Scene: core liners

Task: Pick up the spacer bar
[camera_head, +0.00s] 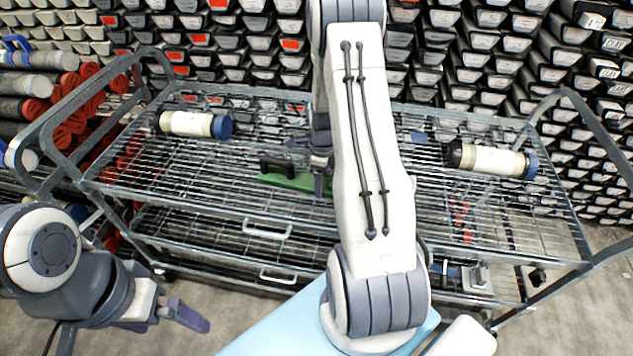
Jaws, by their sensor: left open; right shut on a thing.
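A green bar with a black handle (287,180), which I take to be the spacer bar, is on the upper wire shelf of the cart, left of my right arm. My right gripper (322,184) is at the bar's right end and is shut on it; my own arm hides part of this spot. I cannot tell whether the bar touches the shelf. My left gripper (172,318) is open and empty, low at the left in front of the cart.
The wire cart (240,218) has raised tube handles at both ends. A white cylinder with a blue cap (190,124) lies on its upper shelf at left, another (490,160) at right. Stacked core boxes (260,45) fill the back. Red-ended tubes (70,85) are at far left.

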